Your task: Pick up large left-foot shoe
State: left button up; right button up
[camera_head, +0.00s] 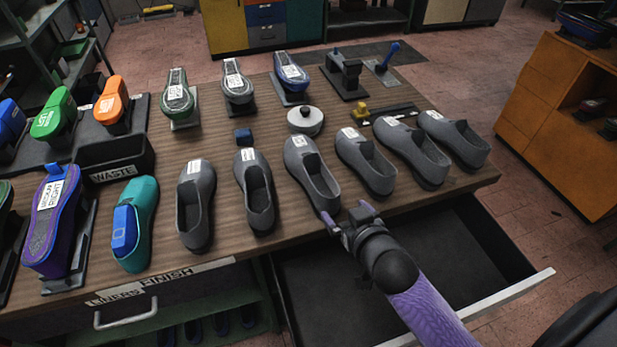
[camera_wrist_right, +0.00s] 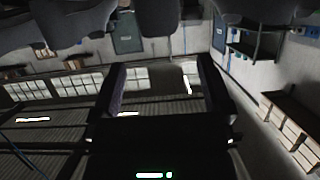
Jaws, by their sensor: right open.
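Several grey slip-on shoes stand in a row along the front of the wooden workbench (camera_head: 217,140). From left they include one (camera_head: 197,205), a second (camera_head: 255,190), a third (camera_head: 312,175), a fourth (camera_head: 366,160), a fifth (camera_head: 411,150) and a sixth (camera_head: 455,138). Their white labels are too small to read, so I cannot tell which is the large left one. My right gripper (camera_head: 348,218) is open and empty at the bench's front edge, just right of the third shoe's near end. In the right wrist view its fingers (camera_wrist_right: 160,88) are apart, with dark shoe shapes along the top.
An open black drawer (camera_head: 400,255) juts out below my right arm. A teal shoe (camera_head: 133,225), a purple shoe on a stand (camera_head: 55,215) and a waste bin (camera_head: 117,165) are at left. Lasts on stands, a white round tin (camera_head: 305,121) and tools sit behind the shoes.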

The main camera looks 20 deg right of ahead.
jog(key=b+x, duration=0.3)
jog(key=x, duration=0.7)
jog(key=shift+d+f, duration=0.1)
jog(key=shift+f, duration=0.15)
jog(key=shift+w, duration=0.1)
jog(key=shift+r, duration=0.1)
jog(key=shift+c, duration=0.3)
jog(key=c, duration=1.2)
grip_shut()
